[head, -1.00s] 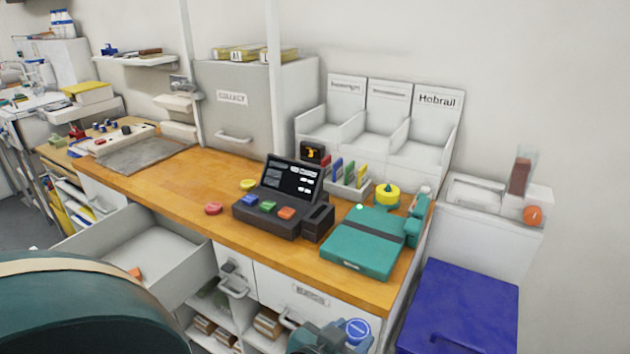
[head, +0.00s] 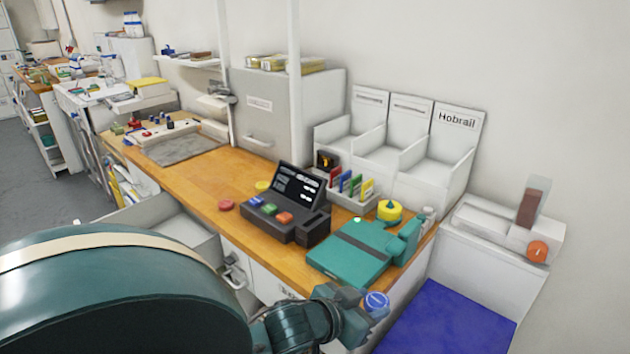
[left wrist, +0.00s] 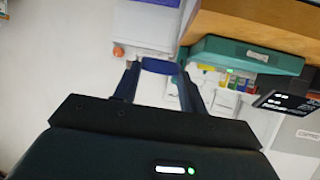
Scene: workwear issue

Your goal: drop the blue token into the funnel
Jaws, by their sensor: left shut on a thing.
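The blue token (head: 376,302) is a round disc with a pale marking. My left gripper (head: 368,306) is shut on it, in front of the bench's front right corner. In the left wrist view the token (left wrist: 160,66) sits edge-on between the two fingertips (left wrist: 158,68). I cannot pick out a funnel for sure. A yellow round piece with a raised middle (head: 388,210) stands behind the teal flat device (head: 345,255). A white unit with a brown upright piece (head: 528,208) and an orange knob (head: 537,251) is at the right. My right gripper is out of view.
A dark terminal (head: 288,215) with coloured buttons stands on the wooden bench (head: 195,185). Red (head: 226,205) and yellow (head: 262,187) discs lie nearby. White bins (head: 440,170) stand behind. A blue surface (head: 445,318) is low at the right. An open drawer (head: 165,220) is partly hidden by my arm.

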